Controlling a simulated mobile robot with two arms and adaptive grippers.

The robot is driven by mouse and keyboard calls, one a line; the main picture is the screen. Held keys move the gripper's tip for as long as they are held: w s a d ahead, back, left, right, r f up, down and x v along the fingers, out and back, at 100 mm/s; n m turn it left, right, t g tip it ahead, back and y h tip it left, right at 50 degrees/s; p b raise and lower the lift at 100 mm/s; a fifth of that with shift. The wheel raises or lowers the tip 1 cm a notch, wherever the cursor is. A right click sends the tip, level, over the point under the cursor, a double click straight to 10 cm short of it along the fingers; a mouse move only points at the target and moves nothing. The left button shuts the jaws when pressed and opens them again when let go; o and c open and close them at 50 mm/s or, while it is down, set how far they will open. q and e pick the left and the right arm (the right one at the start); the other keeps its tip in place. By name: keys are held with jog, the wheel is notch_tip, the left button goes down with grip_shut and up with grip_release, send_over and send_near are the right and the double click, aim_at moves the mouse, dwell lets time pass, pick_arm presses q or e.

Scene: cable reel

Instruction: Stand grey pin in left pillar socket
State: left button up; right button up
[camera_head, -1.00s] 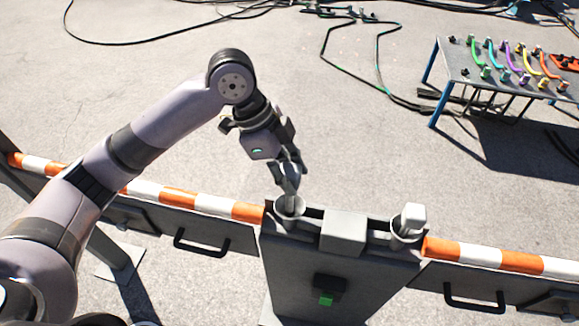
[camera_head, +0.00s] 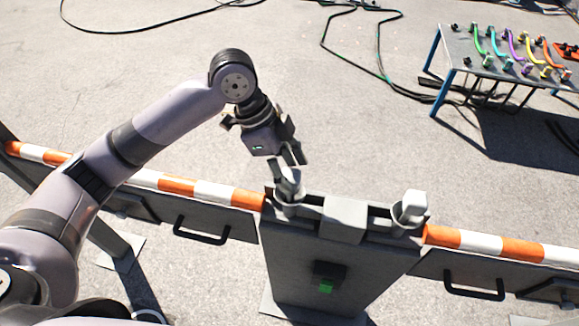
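The grey pin (camera_head: 289,184) stands nearly upright in the left socket (camera_head: 289,208) of the grey pillar (camera_head: 325,262). Its lower end is hidden inside the socket rim, so its depth cannot be seen. My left gripper (camera_head: 289,163) is just above and around the top of the pin. Its fingers look spread apart, and they partly cover the pin's top. A second, pale pin (camera_head: 413,204) stands in the right socket (camera_head: 405,224). My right gripper is not in view.
A grey block (camera_head: 344,219) rises between the two sockets. Orange and white barrier rails (camera_head: 183,184) run off both sides of the pillar, with black handles below. A table (camera_head: 474,62) with coloured cables stands at the back right. Black cables lie on the open ground behind.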

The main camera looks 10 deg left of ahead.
pick_arm(q)
jog(key=shift+o, duration=0.5)
jog(key=v, duration=1.2)
dwell(0.5)
